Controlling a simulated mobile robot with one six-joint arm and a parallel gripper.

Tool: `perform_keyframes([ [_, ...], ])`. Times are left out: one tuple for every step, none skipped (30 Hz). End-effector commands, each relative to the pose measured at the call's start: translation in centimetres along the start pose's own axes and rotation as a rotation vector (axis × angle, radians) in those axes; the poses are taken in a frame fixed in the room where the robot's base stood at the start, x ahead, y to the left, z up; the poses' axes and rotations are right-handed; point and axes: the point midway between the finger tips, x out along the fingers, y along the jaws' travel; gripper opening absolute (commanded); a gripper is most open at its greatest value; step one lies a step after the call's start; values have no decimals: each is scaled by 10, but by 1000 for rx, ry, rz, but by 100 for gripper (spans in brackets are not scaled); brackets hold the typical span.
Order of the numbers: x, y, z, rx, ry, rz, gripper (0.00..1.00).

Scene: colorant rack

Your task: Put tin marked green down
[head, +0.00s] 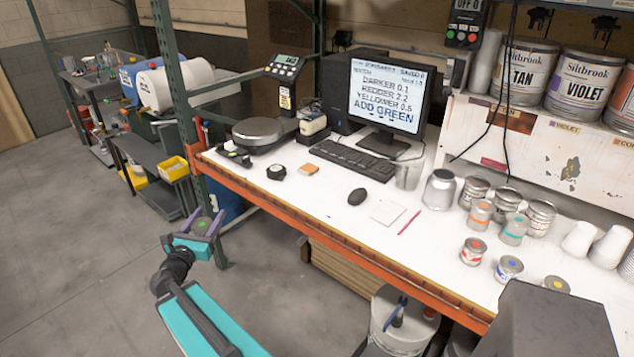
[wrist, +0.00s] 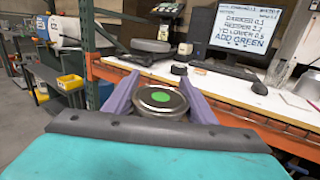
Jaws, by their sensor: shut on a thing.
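The tin marked green (wrist: 160,99) has a round metal lid with a bright green dot. In the wrist view it sits between the two purple fingers of my gripper (wrist: 158,92), which is shut on it. In the head view my gripper (head: 203,228) holds the tin (head: 201,225) in the air in front of the bench's left front corner, over the floor. The white bench top (head: 340,205) lies to the right of and beyond the gripper. The tin's lower part is hidden by the gripper and arm.
A round scale (head: 258,131) stands on the bench's left end. A monitor (head: 388,96) reads ADD GREEN. A keyboard (head: 352,160), mouse (head: 357,196) and several tins crowd the middle and right. A green rack post (head: 185,110) rises near the gripper. The front-left bench strip is fairly clear.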

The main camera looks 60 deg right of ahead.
Motion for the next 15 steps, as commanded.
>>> perform_keyframes([
  [11,-12,3,-2,-1,-16,25],
  [17,-18,3,-3,-1,-24,25],
  [24,-27,4,-4,-1,-35,25],
  [29,-34,4,-4,-1,-44,25],
  [34,-40,5,-4,0,-51,25],
  [42,-49,5,-4,0,-62,25],
  [47,-56,5,-4,1,-69,25],
  [52,-63,6,-5,1,-78,25],
  [58,-72,7,-6,1,-89,25],
  [63,-79,7,-7,1,-97,25],
  [68,-86,7,-7,1,-104,25],
  [74,-95,8,-8,2,-114,25],
  [79,-102,8,-9,2,-123,25],
  [83,-110,9,-9,3,-131,25],
  [89,-120,9,-10,4,-142,25],
])
